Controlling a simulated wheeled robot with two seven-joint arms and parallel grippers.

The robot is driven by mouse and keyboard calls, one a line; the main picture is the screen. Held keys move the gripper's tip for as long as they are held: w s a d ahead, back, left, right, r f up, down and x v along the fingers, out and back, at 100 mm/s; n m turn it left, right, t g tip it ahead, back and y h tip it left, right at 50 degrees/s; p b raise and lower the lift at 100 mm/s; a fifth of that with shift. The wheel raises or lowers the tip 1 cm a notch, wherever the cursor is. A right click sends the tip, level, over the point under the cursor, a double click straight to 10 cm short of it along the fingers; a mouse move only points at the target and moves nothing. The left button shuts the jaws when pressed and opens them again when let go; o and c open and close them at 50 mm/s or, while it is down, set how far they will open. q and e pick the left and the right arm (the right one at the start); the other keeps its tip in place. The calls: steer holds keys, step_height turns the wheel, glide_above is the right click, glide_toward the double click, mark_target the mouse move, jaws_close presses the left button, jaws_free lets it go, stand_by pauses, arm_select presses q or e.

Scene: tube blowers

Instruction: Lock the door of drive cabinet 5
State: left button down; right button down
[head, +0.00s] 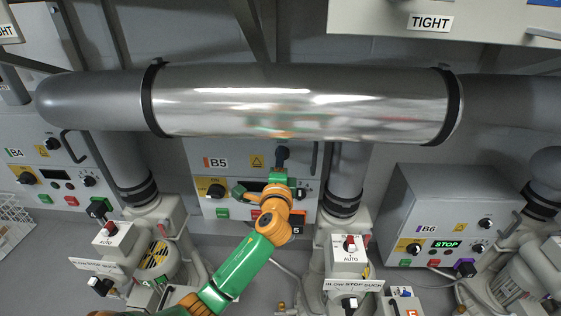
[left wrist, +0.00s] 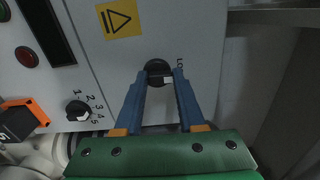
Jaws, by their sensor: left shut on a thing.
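Drive cabinet 5 is the grey box labelled B5 (head: 217,162), at the middle of the head view behind my left arm. Its door also fills much of the left wrist view (left wrist: 135,50). My left gripper (head: 281,158) reaches up to the right part of the door. In the left wrist view, its two blue fingers (left wrist: 159,77) are closed on a round black door lock knob (left wrist: 158,66). Lettering beside the knob starts with LO; the rest is hidden by a finger. The door looks closed. My right gripper is not in view.
A shiny pipe (head: 300,100) runs across just above the cabinet. A numbered selector knob (left wrist: 78,111) and an orange-framed tag (left wrist: 20,119) sit left of my fingers. Cabinets B4 (head: 50,160) and B6 (head: 450,200) flank it. Blower units (head: 350,250) stand in front.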

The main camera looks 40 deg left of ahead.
arm_select(q)
steer(key=shift+n, duration=0.4)
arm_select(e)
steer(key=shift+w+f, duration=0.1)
arm_select(q)
steer(key=c, duration=0.5)
jaws_free()
steer(key=v, duration=0.7)
steer(key=shift+p, duration=0.3)
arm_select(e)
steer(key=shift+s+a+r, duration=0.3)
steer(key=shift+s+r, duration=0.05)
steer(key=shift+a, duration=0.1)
arm_select(q)
steer(key=shift+s, duration=0.1)
